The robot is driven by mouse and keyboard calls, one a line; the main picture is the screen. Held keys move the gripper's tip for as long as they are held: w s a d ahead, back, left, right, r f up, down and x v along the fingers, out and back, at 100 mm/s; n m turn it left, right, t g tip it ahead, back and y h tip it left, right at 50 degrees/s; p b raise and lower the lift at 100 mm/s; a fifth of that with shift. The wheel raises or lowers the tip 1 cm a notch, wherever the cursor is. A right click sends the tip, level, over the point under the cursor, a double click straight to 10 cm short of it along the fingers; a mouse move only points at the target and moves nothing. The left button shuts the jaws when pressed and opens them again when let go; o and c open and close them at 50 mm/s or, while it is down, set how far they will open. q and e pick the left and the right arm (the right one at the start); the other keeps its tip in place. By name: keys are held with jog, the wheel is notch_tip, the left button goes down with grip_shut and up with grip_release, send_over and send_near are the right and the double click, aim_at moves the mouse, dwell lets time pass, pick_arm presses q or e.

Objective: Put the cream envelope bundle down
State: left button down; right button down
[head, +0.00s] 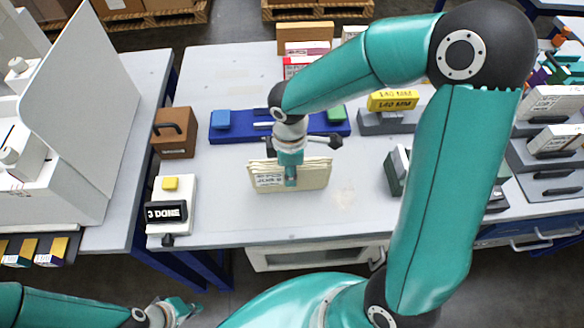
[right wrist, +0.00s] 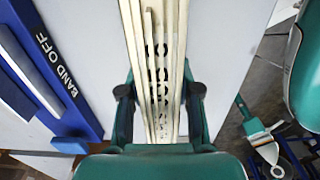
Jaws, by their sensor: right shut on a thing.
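The cream envelope bundle (head: 316,176) stands on its long edge at the front middle of the grey table in the head view. It has a white printed label at its left part. My right gripper (head: 290,178) comes down from above and is shut on it. In the right wrist view the bundle (right wrist: 158,60) runs upright between the two fingers, with layered cream edges and dark print. I cannot tell whether its lower edge touches the tabletop. My left gripper (head: 178,308) is at the bottom left, away from the table, and its fingers are too small to read.
A blue banding unit (head: 228,134) marked "BAND OFF" lies just behind the bundle. A white box with a yellow button and "DONE" sign (head: 166,212) stands left, below a brown box (head: 174,140). Dark trays stand right. The tabletop (head: 230,215) around the bundle is clear.

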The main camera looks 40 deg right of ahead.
jog(key=c, duration=0.8)
grip_release()
jog(key=shift+r, duration=0.15)
notch_tip(320, 180, up, 12)
jog(key=shift+f+p, duration=0.1)
jog(key=shift+p, duration=0.4)
